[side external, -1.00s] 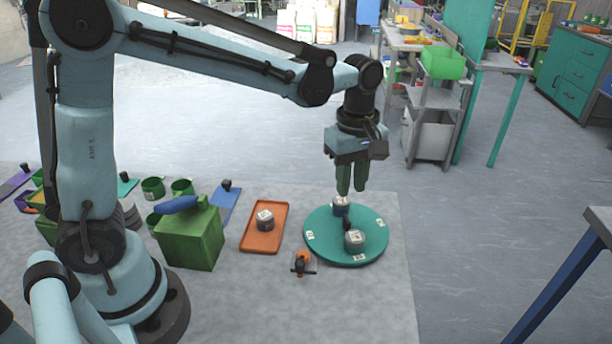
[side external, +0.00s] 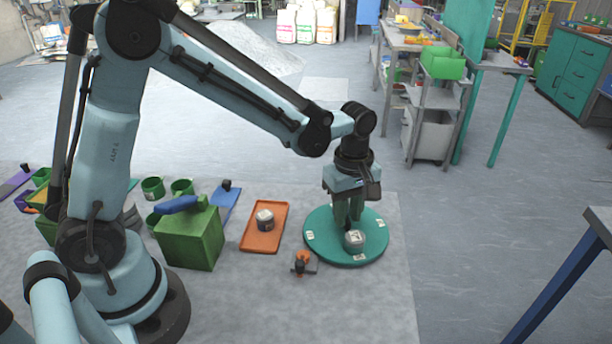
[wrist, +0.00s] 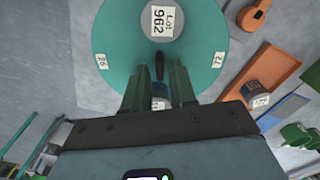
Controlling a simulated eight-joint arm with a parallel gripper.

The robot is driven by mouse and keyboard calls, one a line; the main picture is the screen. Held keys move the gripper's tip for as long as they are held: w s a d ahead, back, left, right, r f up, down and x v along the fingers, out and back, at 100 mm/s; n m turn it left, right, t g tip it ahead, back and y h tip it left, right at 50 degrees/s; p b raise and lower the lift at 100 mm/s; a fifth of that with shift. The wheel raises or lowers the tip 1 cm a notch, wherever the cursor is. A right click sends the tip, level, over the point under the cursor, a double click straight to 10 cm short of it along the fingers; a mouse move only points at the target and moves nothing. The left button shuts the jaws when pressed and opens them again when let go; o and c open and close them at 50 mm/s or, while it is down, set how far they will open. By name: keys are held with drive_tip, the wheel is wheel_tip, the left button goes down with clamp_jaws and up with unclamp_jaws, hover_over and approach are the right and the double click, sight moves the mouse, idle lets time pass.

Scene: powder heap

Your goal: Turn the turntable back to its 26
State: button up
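The turntable (side external: 322,246) is a round teal disc with white number labels near its rim. In the wrist view its label "26" (wrist: 101,62) is at the left rim and another, hard to read, is at the right (wrist: 218,61). A grey jar (side external: 355,240) labelled "Lot 962" stands on the disc, also in the wrist view (wrist: 160,20). A black upright peg (wrist: 159,66) rises near the disc's middle. My gripper (side external: 348,222) is low over the disc, fingers apart on either side of the peg (wrist: 158,74). A second jar (wrist: 160,96) shows between the fingers; the side view hides it.
An orange tray (side external: 247,246) holding a jar (side external: 265,220) lies left of the turntable. A green box (side external: 188,238) stands further left. The floor right of the disc is clear.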

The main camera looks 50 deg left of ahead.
clamp_jaws()
drive_tip(key=n, duration=0.4)
drive_tip(key=shift+n, duration=0.3)
drive_tip(key=shift+n, duration=0.4)
drive_tip(key=n, duration=0.3)
